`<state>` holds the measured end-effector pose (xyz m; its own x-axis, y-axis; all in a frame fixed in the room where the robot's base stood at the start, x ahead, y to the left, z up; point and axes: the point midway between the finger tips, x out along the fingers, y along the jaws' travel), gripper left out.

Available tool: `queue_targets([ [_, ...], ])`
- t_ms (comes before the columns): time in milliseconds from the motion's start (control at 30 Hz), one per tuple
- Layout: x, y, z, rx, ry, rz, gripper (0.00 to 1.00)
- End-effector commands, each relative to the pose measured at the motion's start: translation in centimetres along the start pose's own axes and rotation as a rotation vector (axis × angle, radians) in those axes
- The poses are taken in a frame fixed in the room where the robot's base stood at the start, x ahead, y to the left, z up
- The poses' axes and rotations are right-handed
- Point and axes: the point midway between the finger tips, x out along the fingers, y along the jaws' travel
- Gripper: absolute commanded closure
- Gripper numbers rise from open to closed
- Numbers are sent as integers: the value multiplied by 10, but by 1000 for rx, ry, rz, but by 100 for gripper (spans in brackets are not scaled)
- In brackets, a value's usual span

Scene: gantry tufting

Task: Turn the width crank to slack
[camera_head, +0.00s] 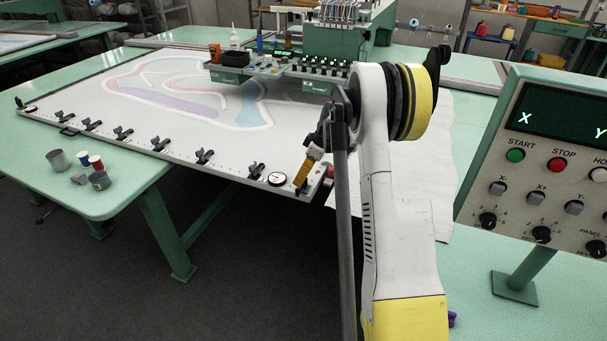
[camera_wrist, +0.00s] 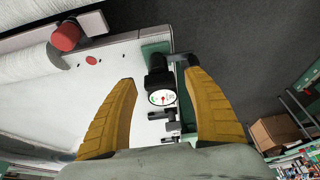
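A black crank-like part (camera_wrist: 157,82) sits at the frame edge in the wrist view, with a short dark arm reaching right. I take it to be the width crank. A round white dial (camera_wrist: 162,98) with a red mark is beside it; the dial also shows in the head view (camera_head: 277,179). My gripper (camera_wrist: 160,76) is open, its two yellow fingers on either side of the black part with gaps visible. In the head view my gripper (camera_head: 305,170) hangs over the near corner of the frame, and the crank is mostly hidden there. Contact cannot be told.
The white tufting frame (camera_head: 95,97) lies on a green table, with several black clamps along its near edge. A red knob (camera_wrist: 66,36) is at the corner. Cups and spools (camera_head: 95,165) stand at left. A control panel (camera_head: 545,160) is at right. The tufting head (camera_head: 335,45) stands behind.

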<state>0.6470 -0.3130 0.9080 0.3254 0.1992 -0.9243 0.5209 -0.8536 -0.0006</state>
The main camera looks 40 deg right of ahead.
Motion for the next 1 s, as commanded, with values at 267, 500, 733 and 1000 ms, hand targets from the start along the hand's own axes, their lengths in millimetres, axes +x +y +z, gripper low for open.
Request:
queue_targets([
  [267,-1,0,0,1,1,1,41],
  [500,-33,0,0,3,1,1,41],
  [733,-85,0,0,2,1,1,41],
  [1000,-118,0,0,1,1,1,41],
])
